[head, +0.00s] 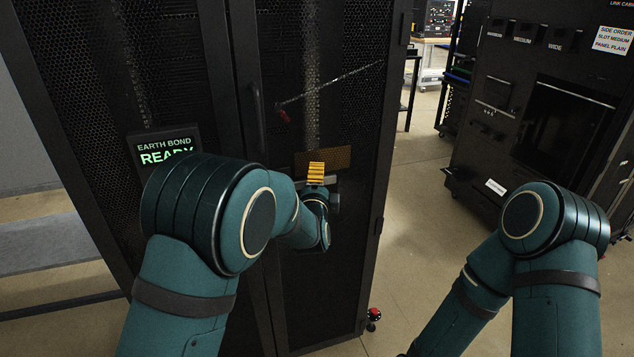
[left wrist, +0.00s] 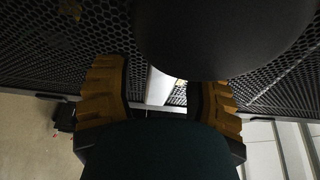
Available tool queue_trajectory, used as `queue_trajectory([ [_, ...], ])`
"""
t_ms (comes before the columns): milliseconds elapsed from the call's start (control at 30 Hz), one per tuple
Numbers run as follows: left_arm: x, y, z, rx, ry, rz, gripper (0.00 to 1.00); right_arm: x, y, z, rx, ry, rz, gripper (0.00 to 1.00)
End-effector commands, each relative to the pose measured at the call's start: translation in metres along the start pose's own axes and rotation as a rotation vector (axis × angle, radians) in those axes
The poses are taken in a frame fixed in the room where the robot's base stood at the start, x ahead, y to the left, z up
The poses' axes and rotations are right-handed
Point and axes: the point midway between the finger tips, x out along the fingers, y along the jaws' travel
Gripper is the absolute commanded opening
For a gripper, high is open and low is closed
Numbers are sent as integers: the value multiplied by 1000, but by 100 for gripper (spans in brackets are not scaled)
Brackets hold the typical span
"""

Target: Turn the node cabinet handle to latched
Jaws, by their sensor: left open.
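The node cabinet (head: 345,110) stands ahead with black mesh doors. A slim dark upright handle (head: 258,118) sits near the seam at the left edge of the right door; its latch position cannot be told. My left gripper (head: 316,172) is in front of that door, lower and to the right of the handle, apart from it. In the left wrist view its two yellow fingers (left wrist: 160,100) are spread with no object clearly held between them. A large dark rounded shape (left wrist: 225,35) fills the top of that view; I cannot tell what it is. My right gripper is out of view.
A sign reading "EARTH BOND READY" (head: 166,148) is on the left, partly behind my left arm. Another black cabinet (head: 540,100) stands at the right, with clear floor (head: 420,180) between.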

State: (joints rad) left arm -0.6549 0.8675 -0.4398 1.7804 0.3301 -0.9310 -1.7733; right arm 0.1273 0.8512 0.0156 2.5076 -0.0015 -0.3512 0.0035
Motion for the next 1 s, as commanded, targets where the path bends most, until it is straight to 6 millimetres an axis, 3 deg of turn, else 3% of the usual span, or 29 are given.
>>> queue_trajectory([
  [100,0,0,0,0,0,0,59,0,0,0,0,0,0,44],
  [267,0,0,0,0,0,0,2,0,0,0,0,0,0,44],
  [300,0,0,0,0,0,0,0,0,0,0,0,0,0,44],
  [733,0,1,-1,23,1,9,0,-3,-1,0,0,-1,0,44],
  [1000,-1,11,-1,154,2,62,0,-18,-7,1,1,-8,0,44],
])
